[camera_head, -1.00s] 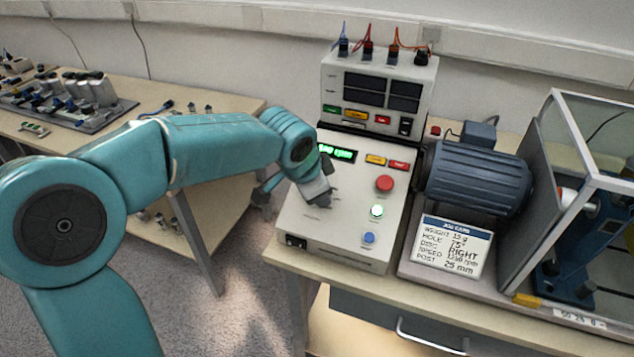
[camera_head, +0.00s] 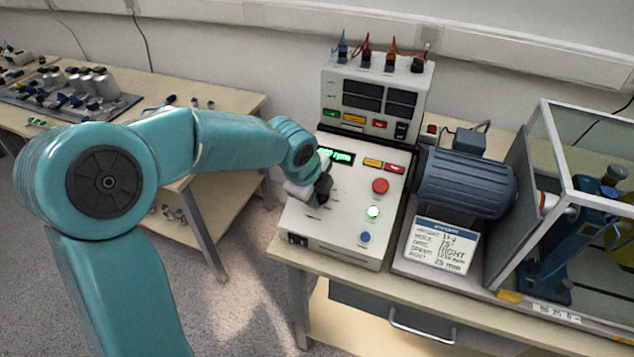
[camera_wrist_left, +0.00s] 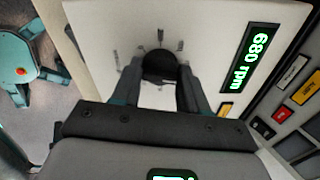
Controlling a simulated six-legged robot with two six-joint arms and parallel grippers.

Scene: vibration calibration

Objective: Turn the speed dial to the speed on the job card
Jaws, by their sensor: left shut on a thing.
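The speed dial (camera_wrist_left: 160,64) is a dark round knob on the sloping white front panel of the control box (camera_head: 330,238). Scale marks fan out around it. My left gripper (camera_head: 318,192) is over the panel, shut on the dial, with one finger on each side of it in the left wrist view (camera_wrist_left: 158,88). The gripper hides most of the dial in the head view. The green display (camera_wrist_left: 250,58) reads 680 rpm. The white job card (camera_head: 441,245) leans in front of the motor; its speed line is too blurred to read surely. My right gripper is not in view.
A red button (camera_head: 380,186), a lit green button (camera_head: 373,213) and a blue button (camera_head: 365,237) lie right of the dial. A blue motor (camera_head: 466,183) and a clear-walled guard (camera_head: 508,215) stand further right. A second table (camera_head: 228,105) is at the left.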

